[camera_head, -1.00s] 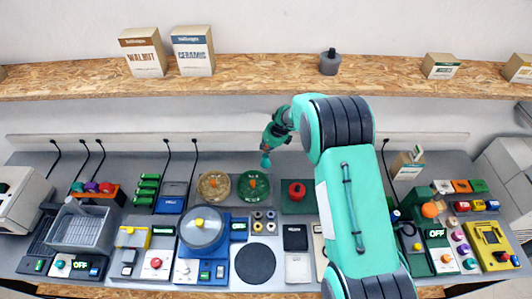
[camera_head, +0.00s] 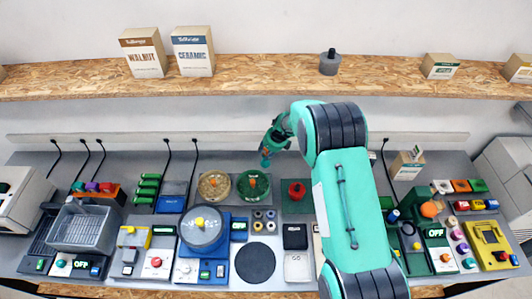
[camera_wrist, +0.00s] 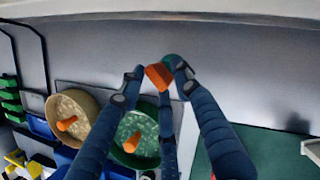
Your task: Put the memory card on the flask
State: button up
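My gripper (camera_head: 266,161) is above the back of the bench, near the green spool. In the wrist view the dark blue fingers of my gripper (camera_wrist: 158,76) close around a small orange block (camera_wrist: 157,77), with a teal-green part just behind it. This block may be the memory card; its shape is too small to be sure. A grey, stubby vessel with a dark cap (camera_head: 329,64) stands upright on the wooden shelf and looks like the flask. My gripper is below and left of it, well apart. The flask is not visible in the wrist view.
The shelf (camera_head: 265,80) also bears walnut and ceramic boxes (camera_head: 143,52) on the left and small boxes at the right. Below, a tan spool (camera_head: 214,186) and green spool (camera_head: 254,185) sit among crowded devices. Shelf space around the flask is clear.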

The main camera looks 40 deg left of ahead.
jog(key=shift+r, duration=0.1)
jog(key=v, duration=0.7)
jog(key=shift+r+b, duration=0.3)
jog(key=shift+b, duration=0.1)
dwell(0.3)
jog(key=shift+d, duration=0.15)
dwell(0.7)
